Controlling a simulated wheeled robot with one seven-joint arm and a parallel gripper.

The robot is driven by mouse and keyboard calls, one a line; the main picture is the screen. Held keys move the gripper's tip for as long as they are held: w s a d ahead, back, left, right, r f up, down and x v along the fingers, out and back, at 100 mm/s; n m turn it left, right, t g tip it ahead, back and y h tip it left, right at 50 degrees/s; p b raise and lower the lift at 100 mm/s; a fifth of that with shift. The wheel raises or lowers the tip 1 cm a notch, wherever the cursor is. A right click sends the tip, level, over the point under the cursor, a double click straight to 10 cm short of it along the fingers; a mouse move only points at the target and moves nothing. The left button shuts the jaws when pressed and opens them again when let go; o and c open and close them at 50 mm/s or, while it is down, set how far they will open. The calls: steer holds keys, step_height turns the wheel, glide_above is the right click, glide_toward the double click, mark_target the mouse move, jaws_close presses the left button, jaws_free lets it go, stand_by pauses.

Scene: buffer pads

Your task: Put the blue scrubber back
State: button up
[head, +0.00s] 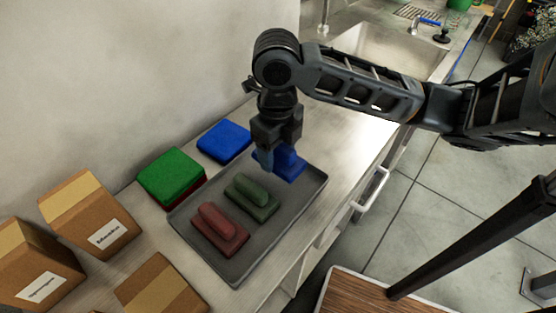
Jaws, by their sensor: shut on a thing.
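The blue scrubber (291,164) is at the far end of the grey tray (233,268), under my gripper. My gripper (277,155) points down and is shut on the blue scrubber; the fingers hide part of it. I cannot tell whether the scrubber rests on the tray or hangs just above it. A green scrubber (252,199) and a red scrubber (219,231) lie nearer on the same tray, each with a raised handle.
Left of the tray are a blue pad (224,140) and a green pad (170,175) stacked on a red one. Cardboard boxes (90,219) stand at the near left. A sink (385,50) is at the back. Counter right of the tray is clear.

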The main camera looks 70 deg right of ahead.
mark_target(278, 163)
steer(key=shift+f+b, duration=0.95)
steer(key=shift+f, duration=1)
steer(key=shift+f, duration=0.15)
steer(key=o, duration=1.4)
